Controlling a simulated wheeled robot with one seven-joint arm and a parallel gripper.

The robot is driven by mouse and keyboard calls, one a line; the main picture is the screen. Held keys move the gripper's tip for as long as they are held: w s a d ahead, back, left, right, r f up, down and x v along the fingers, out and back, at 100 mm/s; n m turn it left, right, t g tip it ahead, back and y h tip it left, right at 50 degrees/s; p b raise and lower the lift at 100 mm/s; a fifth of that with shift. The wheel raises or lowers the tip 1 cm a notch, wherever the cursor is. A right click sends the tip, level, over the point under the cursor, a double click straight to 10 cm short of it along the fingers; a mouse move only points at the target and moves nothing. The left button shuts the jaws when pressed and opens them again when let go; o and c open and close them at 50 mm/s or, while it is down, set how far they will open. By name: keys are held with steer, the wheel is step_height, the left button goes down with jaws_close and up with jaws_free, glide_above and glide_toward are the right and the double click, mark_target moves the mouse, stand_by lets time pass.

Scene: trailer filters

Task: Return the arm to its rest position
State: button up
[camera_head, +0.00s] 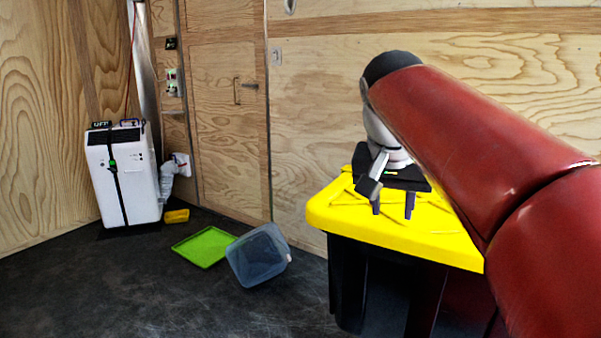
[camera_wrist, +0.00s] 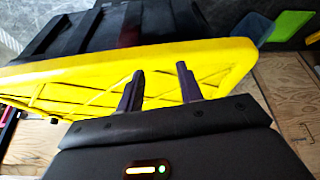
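My arm, in a red sleeve, reaches in from the right in the head view. My gripper (camera_head: 394,207) points down over the yellow lid (camera_head: 330,212) of a black tote (camera_head: 347,285). In the wrist view its two dark fingers (camera_wrist: 160,90) stand apart with the yellow lid (camera_wrist: 60,75) showing between them. Nothing is held between the fingers. Whether the fingertips touch the lid cannot be told.
A clear blue bin (camera_head: 257,256) and a green tray (camera_head: 204,246) lie on the dark floor left of the tote. A white machine (camera_head: 122,175) stands by the wooden wall at left, with a small yellow container (camera_head: 177,216) nearby. The left foreground floor is clear.

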steer(key=s+f+n+t+y, duration=0.1)
steer(key=s+f+n, duration=0.3)
steer(key=s+f, duration=1.3)
step_height(320, 180, down, 4)
steer(key=shift+s+d+r+n+y, duration=0.1)
steer(key=shift+s+d+n+y, duration=0.25)
steer(key=shift+y, duration=0.25)
stand_by(0.3)
